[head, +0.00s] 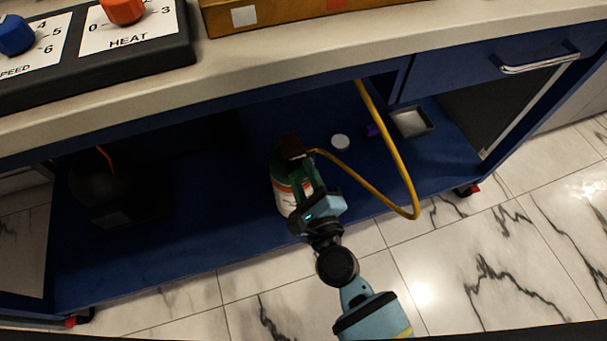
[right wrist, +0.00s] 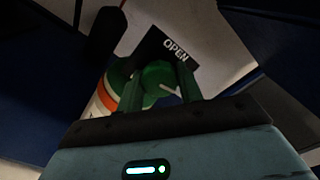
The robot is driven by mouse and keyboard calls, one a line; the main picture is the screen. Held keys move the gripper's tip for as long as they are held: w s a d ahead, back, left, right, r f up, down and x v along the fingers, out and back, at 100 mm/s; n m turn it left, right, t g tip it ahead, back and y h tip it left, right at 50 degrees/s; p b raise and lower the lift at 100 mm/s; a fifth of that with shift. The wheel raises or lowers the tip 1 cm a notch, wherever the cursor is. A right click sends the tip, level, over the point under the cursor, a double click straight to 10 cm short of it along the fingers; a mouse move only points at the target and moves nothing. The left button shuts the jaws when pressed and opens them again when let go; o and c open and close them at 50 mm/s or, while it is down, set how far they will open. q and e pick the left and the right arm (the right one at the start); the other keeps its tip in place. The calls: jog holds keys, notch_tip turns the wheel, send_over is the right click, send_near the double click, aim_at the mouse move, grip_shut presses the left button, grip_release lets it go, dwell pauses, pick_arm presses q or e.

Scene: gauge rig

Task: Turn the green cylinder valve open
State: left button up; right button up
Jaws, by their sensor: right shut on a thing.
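The gas cylinder (head: 281,193), green on top with a white and orange label, stands upright on the blue lower shelf in the head view. Its side also shows in the right wrist view (right wrist: 101,103). The green valve knob (right wrist: 159,75) sits between the two fingers of my right gripper (right wrist: 160,82), below a black plate (right wrist: 168,50) marked OPEN. A light line shows on the knob. My right gripper, also in the head view (head: 302,168), reaches in from the front and is shut on the knob. The gripper hides much of the cylinder top. My left gripper is not in view.
A yellow hose (head: 391,137) runs from the cylinder top, loops right and rises under the counter (head: 300,58). A white round object (head: 340,141) and a grey tray (head: 411,122) lie on the shelf to the right. A dark round object (head: 105,190) stands left.

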jog(key=n+p, duration=0.1)
jog(key=n, duration=0.3)
jog(key=shift+r, duration=0.1)
jog(key=n+p, duration=0.2)
jog(key=n, duration=0.3)
jog(key=n+p, duration=0.2)
jog(key=n, duration=0.2)
pick_arm(q)
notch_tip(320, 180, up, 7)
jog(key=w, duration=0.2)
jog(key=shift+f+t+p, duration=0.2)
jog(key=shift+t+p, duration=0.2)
jog(key=shift+p, duration=0.05)
pick_arm(e)
jog(key=shift+n, duration=1.7)
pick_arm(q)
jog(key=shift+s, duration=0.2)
pick_arm(e)
jog(key=o, duration=1)
jog(key=shift+s, duration=0.15)
